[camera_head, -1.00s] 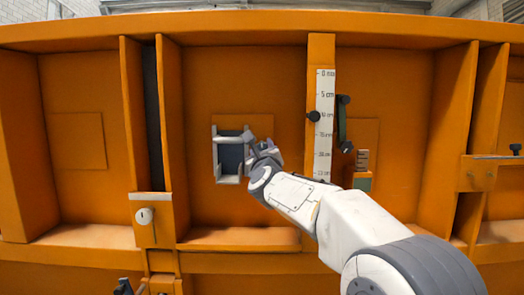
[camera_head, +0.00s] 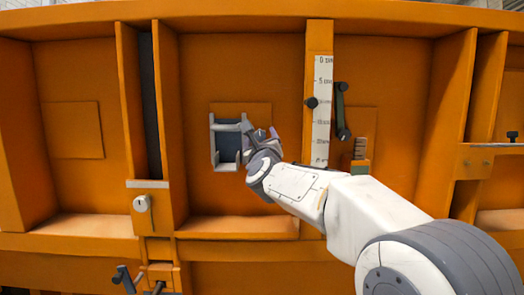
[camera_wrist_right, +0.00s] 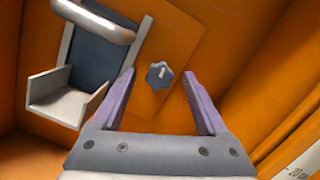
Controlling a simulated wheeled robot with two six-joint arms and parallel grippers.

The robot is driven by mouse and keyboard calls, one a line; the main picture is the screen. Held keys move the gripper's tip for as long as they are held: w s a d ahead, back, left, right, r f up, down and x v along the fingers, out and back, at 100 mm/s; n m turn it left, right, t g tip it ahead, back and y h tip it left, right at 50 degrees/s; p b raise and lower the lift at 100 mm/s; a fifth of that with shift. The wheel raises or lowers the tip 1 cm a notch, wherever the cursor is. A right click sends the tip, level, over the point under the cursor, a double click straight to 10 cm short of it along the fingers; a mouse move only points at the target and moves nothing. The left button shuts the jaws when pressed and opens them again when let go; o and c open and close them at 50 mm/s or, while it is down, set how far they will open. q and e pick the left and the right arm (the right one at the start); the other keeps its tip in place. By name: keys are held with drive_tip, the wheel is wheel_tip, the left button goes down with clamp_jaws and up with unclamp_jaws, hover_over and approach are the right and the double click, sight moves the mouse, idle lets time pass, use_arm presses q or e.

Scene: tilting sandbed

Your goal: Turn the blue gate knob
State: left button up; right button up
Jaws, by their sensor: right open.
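The blue gate knob (camera_wrist_right: 159,75) is a small blue-grey lobed knob with a pale mark, on a square orange plate. In the right wrist view it appears between the tips of my right gripper (camera_wrist_right: 158,73), whose purple fingers are apart on either side. I cannot tell how much depth lies between the tips and the knob. In the head view my right gripper (camera_head: 262,136) is just right of the grey gate frame (camera_head: 214,145). It hides the knob there. My left gripper is not in view.
The grey frame and its metal chute (camera_wrist_right: 66,100) are close left of the knob. Orange ribs bound the bay. A white dial (camera_head: 142,203) is at lower left.

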drive_tip(key=b+v, duration=0.1)
drive_tip(key=v, duration=0.6)
drive_tip(key=shift+s, duration=0.4)
drive_tip(key=shift+f, duration=0.15)
